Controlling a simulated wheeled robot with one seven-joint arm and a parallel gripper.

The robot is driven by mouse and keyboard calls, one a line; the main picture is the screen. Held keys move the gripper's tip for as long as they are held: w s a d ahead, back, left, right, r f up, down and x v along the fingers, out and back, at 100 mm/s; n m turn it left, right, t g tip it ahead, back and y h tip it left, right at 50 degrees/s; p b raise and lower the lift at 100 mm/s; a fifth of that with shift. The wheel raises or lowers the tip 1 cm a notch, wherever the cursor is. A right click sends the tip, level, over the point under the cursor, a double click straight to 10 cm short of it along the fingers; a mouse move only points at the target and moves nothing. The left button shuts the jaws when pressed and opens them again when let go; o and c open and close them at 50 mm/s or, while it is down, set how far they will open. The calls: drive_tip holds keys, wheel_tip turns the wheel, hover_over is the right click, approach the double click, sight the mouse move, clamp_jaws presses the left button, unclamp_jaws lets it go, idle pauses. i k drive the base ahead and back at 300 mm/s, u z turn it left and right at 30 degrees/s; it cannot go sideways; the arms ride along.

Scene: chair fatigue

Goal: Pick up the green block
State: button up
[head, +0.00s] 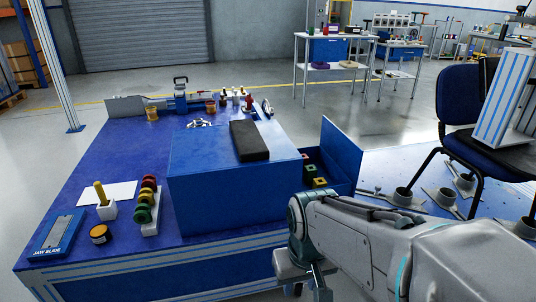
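A small green block (310,170) appears to sit in the open blue drawer or bin (341,158) on the right side of the large blue box (235,185). A yellowish block (320,182) is close beside it, nearer to me. The blocks are small here, and the drawer wall and box edge hide part of the interior. My gripper (318,287) is low at the bottom of the view, nearer to me than the drawer and apart from the blocks. Its fingertips are not clearly shown, so I cannot tell whether it is open.
A black pad (249,140) lies on the blue box. Stacked coloured rings (146,205), a yellow-handled tool (101,197) and a jar (100,234) stand at the left of the blue table (95,165). A blue chair (452,112) stands at the right, near grey metal parts (403,198).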

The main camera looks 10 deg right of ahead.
sight(310, 172)
drive_tip(key=z, duration=0.4)
drive_tip(key=i, duration=0.9)
drive_tip(key=z, duration=0.65)
